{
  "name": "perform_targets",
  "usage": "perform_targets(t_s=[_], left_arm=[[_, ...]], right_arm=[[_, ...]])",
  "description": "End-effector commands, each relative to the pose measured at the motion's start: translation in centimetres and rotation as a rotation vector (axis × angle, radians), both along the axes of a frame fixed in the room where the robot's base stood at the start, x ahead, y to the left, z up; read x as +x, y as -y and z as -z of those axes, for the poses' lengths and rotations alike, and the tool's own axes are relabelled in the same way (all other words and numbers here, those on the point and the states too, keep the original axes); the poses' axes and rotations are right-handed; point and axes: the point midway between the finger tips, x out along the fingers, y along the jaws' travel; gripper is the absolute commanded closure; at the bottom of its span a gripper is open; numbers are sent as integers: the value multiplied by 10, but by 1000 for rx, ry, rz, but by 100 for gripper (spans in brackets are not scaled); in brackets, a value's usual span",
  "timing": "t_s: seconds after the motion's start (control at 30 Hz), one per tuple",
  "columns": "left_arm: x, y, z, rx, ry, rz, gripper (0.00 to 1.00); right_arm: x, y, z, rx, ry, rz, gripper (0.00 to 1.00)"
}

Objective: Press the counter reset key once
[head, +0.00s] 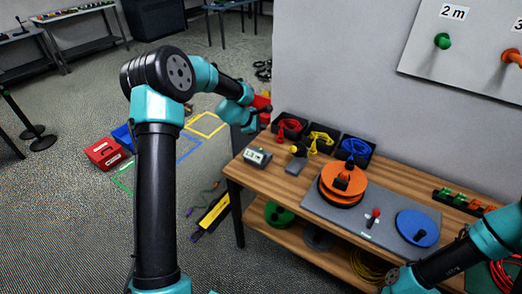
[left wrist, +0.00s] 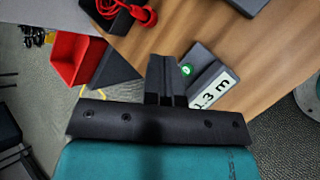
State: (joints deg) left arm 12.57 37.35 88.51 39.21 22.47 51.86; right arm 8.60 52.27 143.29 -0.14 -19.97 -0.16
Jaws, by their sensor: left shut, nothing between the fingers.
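The counter (head: 257,156) is a small grey box with a white display at the left end of the wooden table. In the left wrist view the counter (left wrist: 204,62) shows "1.3 m" on its display, and a round green key (left wrist: 187,70) sits beside that display. My left gripper (head: 264,109) is above and behind the counter in the head view. In the left wrist view the dark fingers of my left gripper (left wrist: 163,65) are shut and empty, just left of the green key. They partly hide the counter's near side. My right gripper is not visible; only part of its arm shows.
Black bins with red cable (head: 290,126), yellow cable (head: 320,138) and blue cable (head: 354,148) stand along the table's back. A grey mat (head: 375,232) holds an orange reel (head: 343,178) and a blue disc (head: 417,228). A red bin (left wrist: 70,57) is beyond the table edge.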

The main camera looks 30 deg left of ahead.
Motion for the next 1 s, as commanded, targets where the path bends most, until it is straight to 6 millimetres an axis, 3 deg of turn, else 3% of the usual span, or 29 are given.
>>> perform_targets(t_s=[0.27, 0.8, 1.0], left_arm=[[0, 0, 15, 0, -2, 0, 100], [0, 0, 75, 0, -2, 1, 100], [0, 0, 87, 1, -1, 1, 100]], right_arm=[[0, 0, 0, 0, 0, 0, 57], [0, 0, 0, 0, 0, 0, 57], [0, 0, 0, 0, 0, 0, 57]])
